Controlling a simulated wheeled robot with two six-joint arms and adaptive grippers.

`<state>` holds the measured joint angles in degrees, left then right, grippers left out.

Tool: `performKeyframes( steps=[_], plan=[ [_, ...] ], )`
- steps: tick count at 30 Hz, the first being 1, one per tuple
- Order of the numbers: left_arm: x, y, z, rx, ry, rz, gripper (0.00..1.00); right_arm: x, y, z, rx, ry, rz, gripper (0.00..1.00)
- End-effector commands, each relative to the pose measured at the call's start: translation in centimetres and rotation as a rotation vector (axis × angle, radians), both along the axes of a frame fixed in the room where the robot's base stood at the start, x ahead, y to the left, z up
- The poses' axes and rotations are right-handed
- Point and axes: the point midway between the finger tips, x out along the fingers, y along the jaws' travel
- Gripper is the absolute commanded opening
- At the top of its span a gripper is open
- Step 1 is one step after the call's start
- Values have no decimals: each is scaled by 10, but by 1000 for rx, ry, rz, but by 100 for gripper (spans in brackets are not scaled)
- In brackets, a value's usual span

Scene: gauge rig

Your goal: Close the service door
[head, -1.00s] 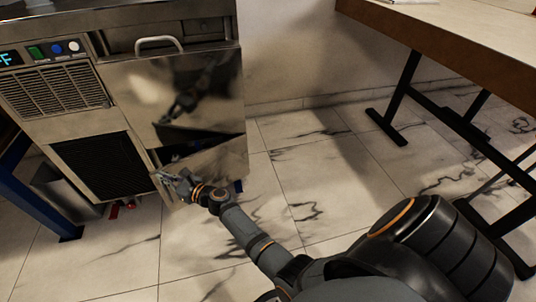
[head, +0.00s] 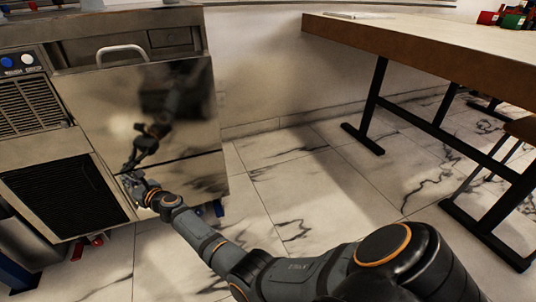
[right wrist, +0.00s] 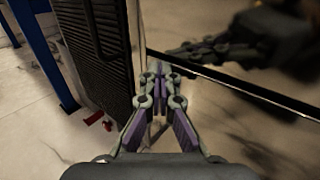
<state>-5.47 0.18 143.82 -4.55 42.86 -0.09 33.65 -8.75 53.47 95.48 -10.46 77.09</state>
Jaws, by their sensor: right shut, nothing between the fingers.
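The service door (head: 197,178) is the lower shiny metal panel on the front of the steel machine (head: 60,140). Only a thin dark line shows along its top edge in the head view, and it looks flush or nearly so. In the right wrist view the door (right wrist: 235,112) lies right of the fingers, below a dark seam. My right gripper (head: 131,186) is shut and empty, at the door's left edge beside the black grille. In the right wrist view its fingertips (right wrist: 158,72) are together; I cannot tell whether they touch the door. My left gripper is out of view.
The larger upper panel (head: 95,95) has a bar handle (head: 122,52) on top and mirrors my arm. A black grille (head: 65,195) is to the left. A wooden table (head: 430,50) with black legs stands at right. The marble floor between is clear.

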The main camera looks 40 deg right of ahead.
Motion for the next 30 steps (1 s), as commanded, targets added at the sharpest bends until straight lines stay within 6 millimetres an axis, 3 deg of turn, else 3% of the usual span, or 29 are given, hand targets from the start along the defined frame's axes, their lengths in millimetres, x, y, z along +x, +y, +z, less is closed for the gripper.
performKeyframes(
  steps=[22,30],
  plan=[
    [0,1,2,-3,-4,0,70,4,-5,8,-2,-12,-13,0],
    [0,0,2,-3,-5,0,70,-18,-8,5,-2,-11,-8,0]
  ],
)
